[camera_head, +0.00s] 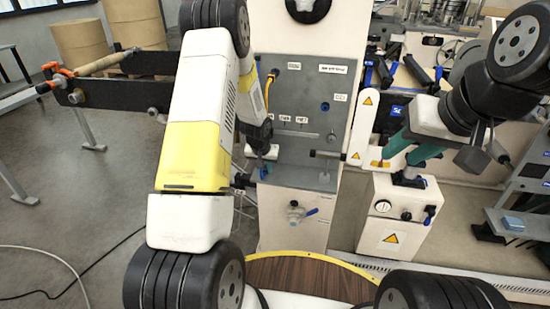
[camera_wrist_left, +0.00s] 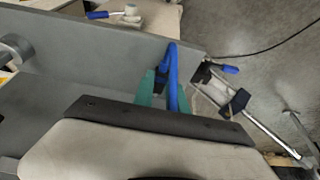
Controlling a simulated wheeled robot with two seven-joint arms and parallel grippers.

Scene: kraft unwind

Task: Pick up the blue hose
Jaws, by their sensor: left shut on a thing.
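The blue hose (camera_wrist_left: 172,62) shows in the left wrist view as a narrow upright loop between the teal fingers of my left gripper (camera_wrist_left: 168,90). The fingers are shut on it, beside the edge of a grey panel. In the head view my left gripper (camera_head: 268,152) is at the left part of the grey machine panel, partly hidden by my own arm, and the hose is hard to make out there. My right gripper (camera_head: 408,150) is at the right with its teal fingers apart, and I see nothing held between them.
The grey panel (camera_head: 310,105) carries labels, knobs and a rod. A white box (camera_head: 400,225) with a warning sign stands at the right. Brown paper rolls (camera_head: 82,45) stand at the back left. Open floor lies at the left.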

